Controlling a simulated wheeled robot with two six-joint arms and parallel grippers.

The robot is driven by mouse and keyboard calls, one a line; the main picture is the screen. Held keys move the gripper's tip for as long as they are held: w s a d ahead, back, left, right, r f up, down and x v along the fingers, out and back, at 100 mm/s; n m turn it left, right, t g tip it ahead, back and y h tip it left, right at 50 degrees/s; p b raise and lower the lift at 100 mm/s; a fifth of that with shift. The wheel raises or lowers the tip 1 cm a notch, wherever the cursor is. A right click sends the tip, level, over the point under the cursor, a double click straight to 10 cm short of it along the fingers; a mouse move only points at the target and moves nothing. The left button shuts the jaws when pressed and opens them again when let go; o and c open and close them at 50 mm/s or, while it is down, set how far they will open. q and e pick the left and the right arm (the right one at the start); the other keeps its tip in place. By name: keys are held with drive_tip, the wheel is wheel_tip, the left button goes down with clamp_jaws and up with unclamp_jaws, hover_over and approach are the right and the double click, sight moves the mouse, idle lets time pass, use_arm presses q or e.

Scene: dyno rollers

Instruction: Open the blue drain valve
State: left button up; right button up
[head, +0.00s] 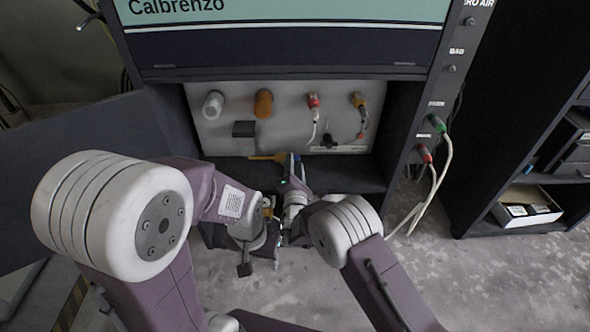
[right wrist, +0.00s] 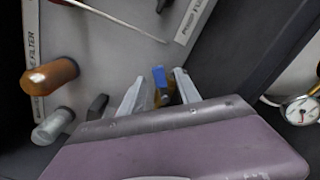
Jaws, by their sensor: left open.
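The blue valve handle (right wrist: 159,76) shows in the right wrist view, on a brass-coloured body (right wrist: 164,97). My right gripper (right wrist: 160,82) has its two fingers apart, one on each side of the blue handle. I see gaps beside the handle, but cannot tell its depth relative to the fingertips. In the head view my right gripper (head: 291,165) is at the lower edge of the pale panel and hides most of the valve. My left gripper (head: 262,263) is open, lower down in front of the cabinet, and appears empty.
The pale panel (head: 225,105) carries a clear filter bowl (head: 213,105), an orange bowl (head: 263,104), and red (head: 313,101) and yellow (head: 357,101) fittings. Cabinet walls close in both sides. Cables hang from green (head: 437,124) and red (head: 424,153) plugs at right. A pressure gauge (right wrist: 301,110) shows in the wrist view.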

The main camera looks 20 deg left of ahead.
drive_tip(key=shift+w+a, duration=0.15)
drive_tip(key=shift+w, duration=0.3)
clamp_jaws()
drive_tip(key=m+b, duration=0.1)
drive_tip(key=f+m+b, duration=0.1)
drive_tip(key=shift+d+f+b, duration=0.2)
drive_tip(key=shift+d+b, duration=0.05)
drive_tip(key=shift+b, duration=0.1)
drive_tip(key=shift+w+d+f+m+b, duration=0.1)
drive_tip(key=shift+m+b, duration=0.4)
drive_tip(key=shift+m, duration=0.5)
unclamp_jaws()
